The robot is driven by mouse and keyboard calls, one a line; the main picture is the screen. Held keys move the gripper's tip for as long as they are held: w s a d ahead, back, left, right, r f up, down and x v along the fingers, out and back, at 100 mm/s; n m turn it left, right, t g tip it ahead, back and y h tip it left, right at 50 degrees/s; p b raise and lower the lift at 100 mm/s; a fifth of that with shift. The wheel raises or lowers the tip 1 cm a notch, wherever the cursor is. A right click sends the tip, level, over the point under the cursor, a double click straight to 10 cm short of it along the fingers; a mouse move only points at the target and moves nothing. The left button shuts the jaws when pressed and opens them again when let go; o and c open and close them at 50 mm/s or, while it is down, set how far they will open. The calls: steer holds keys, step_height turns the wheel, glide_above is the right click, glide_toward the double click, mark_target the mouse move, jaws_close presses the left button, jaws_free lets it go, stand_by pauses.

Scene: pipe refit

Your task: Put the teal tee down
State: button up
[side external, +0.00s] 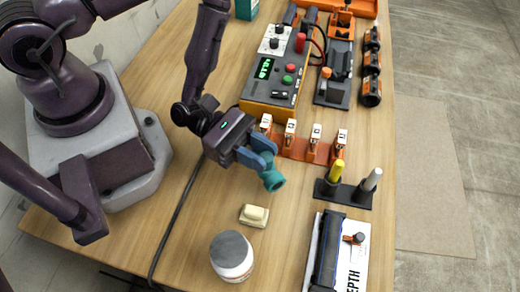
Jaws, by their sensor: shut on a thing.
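The teal tee (272,181) is a short pipe fitting with a round opening. My gripper (261,162) is shut on it, with blue-grey fingers around its upper part. The tee hangs at the fingertips near the middle of the wooden table (185,225). It appears above the table, but I cannot tell the exact gap. The fingers hide part of the tee.
A cream block (254,215) and a white jar with grey lid (232,257) stand in front. An orange rack with numbered clips (303,147) is behind right. A holder with yellow and grey markers (343,194) stands right. A black cable crosses the table left.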

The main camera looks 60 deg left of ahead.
steer(key=shift+f, duration=0.3)
steer(key=shift+f, duration=0.25)
steer(key=o, duration=0.9)
steer(key=shift+o, duration=0.2)
